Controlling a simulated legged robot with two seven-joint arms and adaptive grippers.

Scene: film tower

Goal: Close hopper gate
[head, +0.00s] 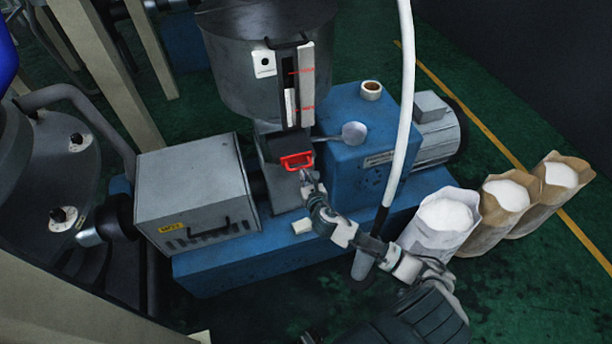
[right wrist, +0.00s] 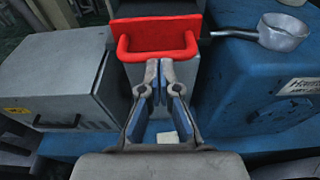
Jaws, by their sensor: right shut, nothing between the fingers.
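The hopper gate is a red plate with a red loop handle (head: 297,161) at the neck below the grey hopper (head: 250,60). In the right wrist view the gate (right wrist: 155,36) sticks out toward me, its handle bar across the front. My right gripper (head: 307,178) is just in front of and below the handle. In the right wrist view its fingers (right wrist: 158,68) are shut with nothing between them, tips at the handle bar. Whether they touch it I cannot tell. How far the gate is slid in is hard to judge. My left gripper is not in view.
A metal scoop (head: 353,133) and a tape roll (head: 371,90) lie on the blue gearbox housing (head: 365,175). A grey box (head: 190,190) stands left of the neck. A white hose (head: 404,100) hangs right of the hopper. Open sacks (head: 445,215) stand on the floor at right.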

